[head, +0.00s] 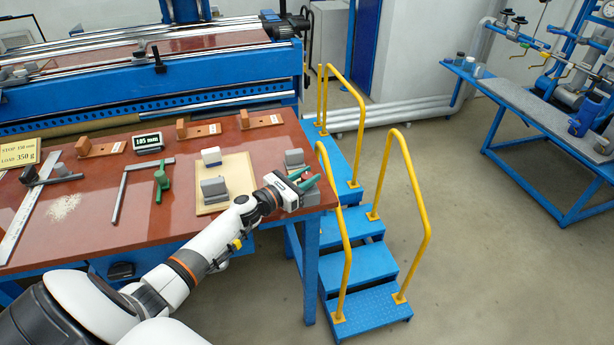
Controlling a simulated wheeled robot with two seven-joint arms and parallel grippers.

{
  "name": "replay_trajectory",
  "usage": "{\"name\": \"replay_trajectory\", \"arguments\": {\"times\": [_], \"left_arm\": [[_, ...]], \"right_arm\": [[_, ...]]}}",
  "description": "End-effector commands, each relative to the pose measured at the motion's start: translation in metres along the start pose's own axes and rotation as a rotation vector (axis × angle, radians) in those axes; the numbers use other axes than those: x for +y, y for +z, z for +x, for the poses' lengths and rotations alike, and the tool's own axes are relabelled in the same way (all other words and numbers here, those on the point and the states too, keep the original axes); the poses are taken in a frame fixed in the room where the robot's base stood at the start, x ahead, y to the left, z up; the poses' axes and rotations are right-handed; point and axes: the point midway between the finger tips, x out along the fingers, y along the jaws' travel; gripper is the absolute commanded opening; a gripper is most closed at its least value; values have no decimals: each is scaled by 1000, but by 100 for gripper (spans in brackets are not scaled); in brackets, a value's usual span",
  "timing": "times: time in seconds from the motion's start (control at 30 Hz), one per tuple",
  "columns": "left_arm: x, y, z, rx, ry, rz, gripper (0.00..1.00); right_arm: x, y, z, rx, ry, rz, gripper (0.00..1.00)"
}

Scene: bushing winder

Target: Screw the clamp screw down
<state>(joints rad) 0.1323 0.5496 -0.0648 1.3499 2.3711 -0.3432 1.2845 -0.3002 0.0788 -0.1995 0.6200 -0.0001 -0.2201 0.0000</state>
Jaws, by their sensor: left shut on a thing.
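A grey block (294,158) stands just behind the gripper, and more grey metal shows beside the fingers near the table's edge. A bar clamp (122,190) with a green handle (161,181) lies on the table further left. My right gripper is not in view.
A beige board (236,172) with grey and white blocks lies left of the gripper. A steel ruler (29,216), a display (148,143) and wooden blocks (84,146) are on the table. Blue steps (362,266) with yellow rails (409,190) stand close to the table's right end.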

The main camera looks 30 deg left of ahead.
Motion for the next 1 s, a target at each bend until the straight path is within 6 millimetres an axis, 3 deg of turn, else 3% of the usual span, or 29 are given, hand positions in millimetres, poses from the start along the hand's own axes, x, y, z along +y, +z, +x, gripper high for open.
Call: {"name": "replay_trajectory", "arguments": {"times": [0.4,1.0], "left_arm": [[-1,3,0,7,243,3,7],[0,0,0,9,300,3,7]], "right_arm": [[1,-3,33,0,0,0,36],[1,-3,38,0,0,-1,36]]}}
